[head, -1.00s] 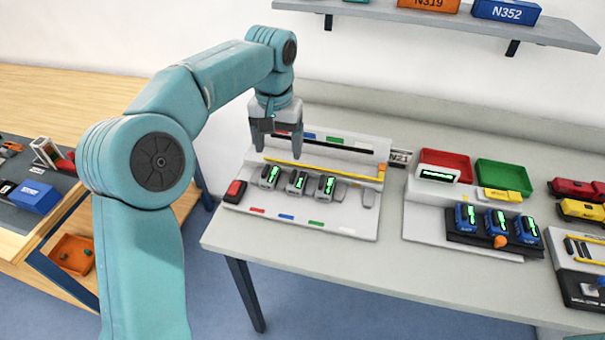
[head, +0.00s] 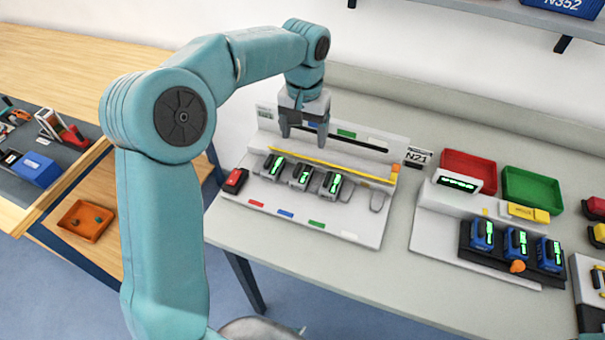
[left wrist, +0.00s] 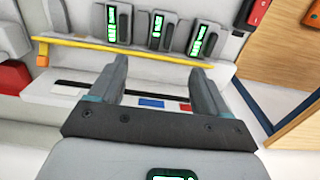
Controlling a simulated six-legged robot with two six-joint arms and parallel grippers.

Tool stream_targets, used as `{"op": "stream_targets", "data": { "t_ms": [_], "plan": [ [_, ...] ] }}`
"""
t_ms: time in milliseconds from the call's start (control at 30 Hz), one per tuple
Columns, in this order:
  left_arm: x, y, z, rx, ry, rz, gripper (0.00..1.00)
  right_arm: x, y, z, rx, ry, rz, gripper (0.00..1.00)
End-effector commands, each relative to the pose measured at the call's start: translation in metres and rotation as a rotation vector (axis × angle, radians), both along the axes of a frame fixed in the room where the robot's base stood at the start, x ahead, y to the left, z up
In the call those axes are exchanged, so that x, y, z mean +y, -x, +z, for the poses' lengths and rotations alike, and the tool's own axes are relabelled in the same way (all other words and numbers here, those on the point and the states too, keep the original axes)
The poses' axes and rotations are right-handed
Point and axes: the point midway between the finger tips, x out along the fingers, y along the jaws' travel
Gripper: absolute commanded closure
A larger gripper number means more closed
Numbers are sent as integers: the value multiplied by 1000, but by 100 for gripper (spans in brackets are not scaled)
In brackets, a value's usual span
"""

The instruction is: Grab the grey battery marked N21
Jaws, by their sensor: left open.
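Three grey batteries with lit green strips stand in a row in a white rack (head: 350,228): a left one (head: 273,167), a middle one (head: 301,176) and a right one (head: 331,186). They also show at the top of the left wrist view (left wrist: 161,30). A sign reading N21 (head: 417,157) stands behind the rack's right end. I cannot read marks on the batteries themselves. My left gripper (head: 303,142) is open and empty, above the back of the rack, behind the batteries. In the left wrist view its fingers (left wrist: 160,70) point toward the yellow bar, apart from the batteries. My right gripper is not in view.
A yellow bar (head: 330,166) runs behind the batteries. A red block (head: 235,180) sits at the rack's left. Blue batteries (head: 515,243) stand in a second holder at right, with red (head: 468,168) and green (head: 532,189) trays behind. The table's front is clear.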

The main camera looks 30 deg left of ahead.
Motion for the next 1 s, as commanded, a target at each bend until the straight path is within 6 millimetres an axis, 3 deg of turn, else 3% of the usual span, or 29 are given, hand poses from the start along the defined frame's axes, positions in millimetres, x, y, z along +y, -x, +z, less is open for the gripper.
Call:
{"op": "stream_targets", "data": {
  "t_ms": [200, 467, 700, 1000],
  "plan": [
    [-1, 2, -46, 4, 0, -1, 23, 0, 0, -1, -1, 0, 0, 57],
    [0, 2, -69, 3, 1, 0, 23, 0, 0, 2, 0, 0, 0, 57],
    [1, 4, -105, 3, 1, -1, 23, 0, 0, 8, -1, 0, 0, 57],
    [1, 3, -113, 0, 0, -1, 23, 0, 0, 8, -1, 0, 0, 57]
  ]
}}
